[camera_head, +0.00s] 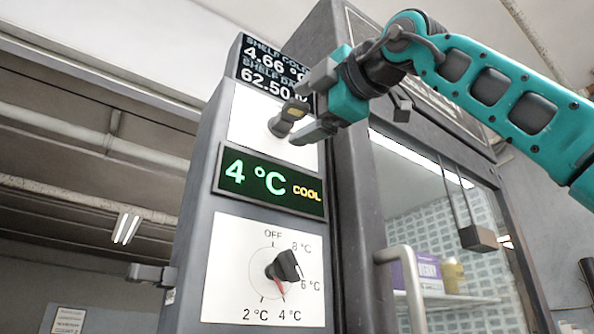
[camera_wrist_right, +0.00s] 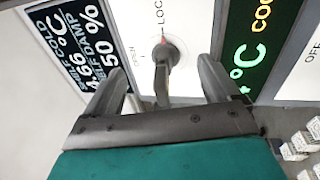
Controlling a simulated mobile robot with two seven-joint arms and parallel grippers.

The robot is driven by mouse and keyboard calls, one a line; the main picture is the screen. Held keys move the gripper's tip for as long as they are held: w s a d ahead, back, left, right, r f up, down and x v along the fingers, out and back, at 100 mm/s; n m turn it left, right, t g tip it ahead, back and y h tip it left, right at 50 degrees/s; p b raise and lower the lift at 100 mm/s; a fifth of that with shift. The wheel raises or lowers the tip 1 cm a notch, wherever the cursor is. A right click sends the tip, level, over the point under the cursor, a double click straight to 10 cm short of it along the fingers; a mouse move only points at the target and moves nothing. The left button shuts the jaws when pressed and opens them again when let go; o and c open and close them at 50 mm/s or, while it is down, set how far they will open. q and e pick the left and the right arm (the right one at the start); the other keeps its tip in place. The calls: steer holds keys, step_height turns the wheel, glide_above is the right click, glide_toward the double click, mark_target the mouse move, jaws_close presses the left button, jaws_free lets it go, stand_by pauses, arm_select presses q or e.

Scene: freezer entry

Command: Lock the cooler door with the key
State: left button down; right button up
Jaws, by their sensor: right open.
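My right gripper (camera_head: 300,126) is at the white lock plate (camera_wrist_right: 198,22) on the upper part of the grey control column (camera_head: 190,235). In the right wrist view my right gripper (camera_wrist_right: 160,78) is open, with one finger on each side of the grey key (camera_wrist_right: 163,60). The key sits in the round lock, among the marks OPEN and LOCK; a red line points up toward LOCK. In the head view the gripper hides most of the lock. The glass cooler door (camera_head: 440,210) with its pale handle (camera_head: 405,285) is at the right and looks closed. My left gripper is out of view.
A green display (camera_head: 268,183) reads 4 °C COOL below the lock plate. Under it is a dial (camera_head: 285,266) with temperature marks. A shelf readout (camera_head: 262,68) is above. A small grey block (camera_head: 478,238) hangs before the glass. A grey fitting (camera_head: 150,273) juts out at the column's left.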

steer(key=r+b+v, duration=0.1)
steer(key=b+v, duration=0.2)
steer(key=v, duration=0.5)
steer(key=shift+s+r, duration=0.25)
steer(key=shift+s, duration=0.15)
stand_by(1.0)
stand_by(0.6)
